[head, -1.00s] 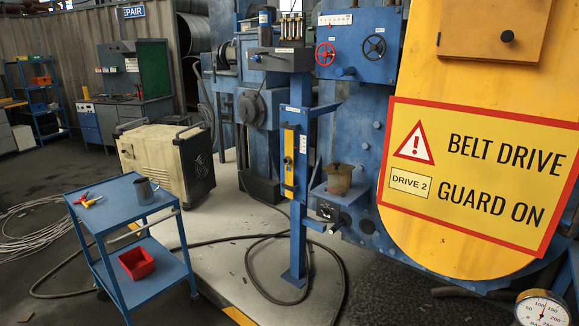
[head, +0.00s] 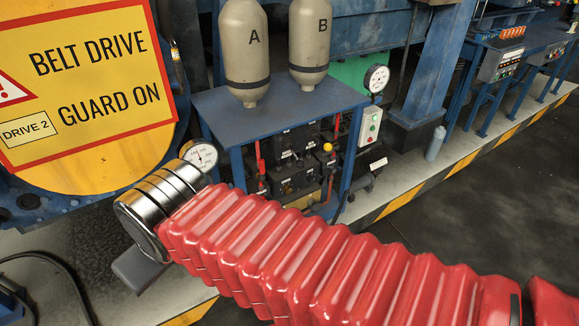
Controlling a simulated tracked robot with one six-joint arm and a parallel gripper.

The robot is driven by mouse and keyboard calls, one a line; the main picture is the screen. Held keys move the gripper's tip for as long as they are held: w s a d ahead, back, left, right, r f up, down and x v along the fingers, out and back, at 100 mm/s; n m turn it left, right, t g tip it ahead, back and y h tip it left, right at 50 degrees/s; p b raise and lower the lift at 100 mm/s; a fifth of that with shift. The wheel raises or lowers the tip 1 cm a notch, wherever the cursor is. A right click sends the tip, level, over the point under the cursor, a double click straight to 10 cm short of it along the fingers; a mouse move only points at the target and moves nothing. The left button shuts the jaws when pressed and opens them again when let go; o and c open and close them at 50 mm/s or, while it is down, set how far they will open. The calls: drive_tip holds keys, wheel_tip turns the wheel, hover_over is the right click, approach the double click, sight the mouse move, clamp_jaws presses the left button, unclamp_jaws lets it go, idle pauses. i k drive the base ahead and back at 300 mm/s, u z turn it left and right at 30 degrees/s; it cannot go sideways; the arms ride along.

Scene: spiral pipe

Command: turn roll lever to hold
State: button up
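My gripper (head: 140,268) shows as a grey piece past the silver wrist at lower left. Its fingers are mostly hidden, so its opening cannot be told. Under a blue bench is a bank of black valve blocks (head: 295,178) with small labels, too small to read. A red-handled lever (head: 260,170) stands upright at its left. A lever with a yellow knob (head: 328,148) stands at its right. I cannot tell which of these, if any, is the roll lever. My gripper is left of and nearer than the bank, touching none of it.
Tanks A (head: 246,60) and B (head: 310,50) stand on the blue bench (head: 210,105). A round gauge (head: 201,155) sits beside the yellow belt guard (head: 85,90). A button box (head: 370,127) is at the bench's right. Dark floor (head: 480,200) is open at right.

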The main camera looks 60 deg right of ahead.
sight(299, 164)
drive_tip(key=z, duration=1.95)
